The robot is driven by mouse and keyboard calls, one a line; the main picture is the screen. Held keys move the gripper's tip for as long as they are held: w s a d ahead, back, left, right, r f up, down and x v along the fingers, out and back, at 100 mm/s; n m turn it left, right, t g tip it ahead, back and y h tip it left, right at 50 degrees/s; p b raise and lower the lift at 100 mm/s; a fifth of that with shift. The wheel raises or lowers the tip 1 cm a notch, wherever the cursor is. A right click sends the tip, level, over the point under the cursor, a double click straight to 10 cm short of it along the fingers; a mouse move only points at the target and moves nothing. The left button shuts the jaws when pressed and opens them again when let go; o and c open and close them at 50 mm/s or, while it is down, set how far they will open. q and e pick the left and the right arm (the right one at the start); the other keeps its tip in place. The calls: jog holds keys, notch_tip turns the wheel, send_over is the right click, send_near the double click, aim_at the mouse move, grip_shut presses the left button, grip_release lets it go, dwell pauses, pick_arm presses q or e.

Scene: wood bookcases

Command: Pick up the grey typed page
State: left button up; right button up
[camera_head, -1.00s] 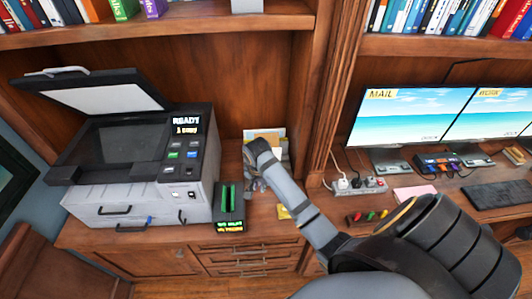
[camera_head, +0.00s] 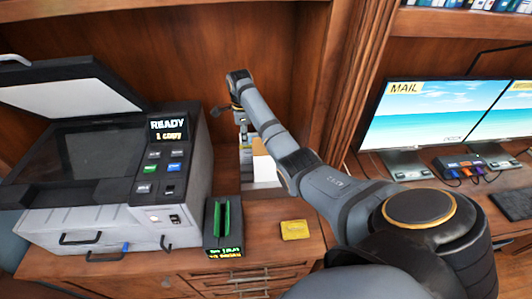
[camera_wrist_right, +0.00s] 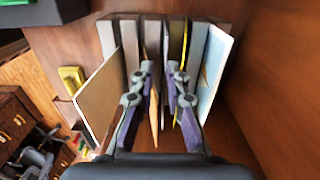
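My right gripper (camera_wrist_right: 159,70) is above a paper sorter with upright slots, its fingers apart and pointing down into it. A thin tan sheet edge (camera_wrist_right: 154,118) shows between the fingers in the wrist view. A beige page (camera_wrist_right: 98,100) leans at the left of the sorter and a pale blue-white page (camera_wrist_right: 214,72) at the right. I cannot tell which sheet is the grey typed page; no typing is readable. In the head view the sorter (camera_head: 246,158) is partly hidden by my right arm. My left gripper is not in view.
A copier (camera_head: 110,170) with its lid raised stands left, its screen reading READY, 1 copy. A black holder with a green slot (camera_head: 224,225) and a yellow pad (camera_head: 295,230) are in front of the sorter. Monitors (camera_head: 420,115) stand right, beyond a wooden upright (camera_head: 350,80).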

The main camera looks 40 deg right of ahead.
aim_at(246, 151)
jog(key=f, duration=0.2)
jog(key=f+p, duration=0.1)
jog(key=f, duration=0.3)
jog(key=shift+w+d, duration=0.1)
jog(key=shift+w, duration=0.25)
notch_tip(246, 151, down, 3)
jog(key=shift+w+d+r, duration=0.1)
jog(key=shift+d+r, duration=0.05)
jog(key=shift+r, duration=0.1)
jog(key=shift+c, duration=1.4)
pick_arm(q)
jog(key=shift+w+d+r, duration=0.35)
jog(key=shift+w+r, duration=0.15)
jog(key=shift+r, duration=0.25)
pick_arm(e)
grip_shut()
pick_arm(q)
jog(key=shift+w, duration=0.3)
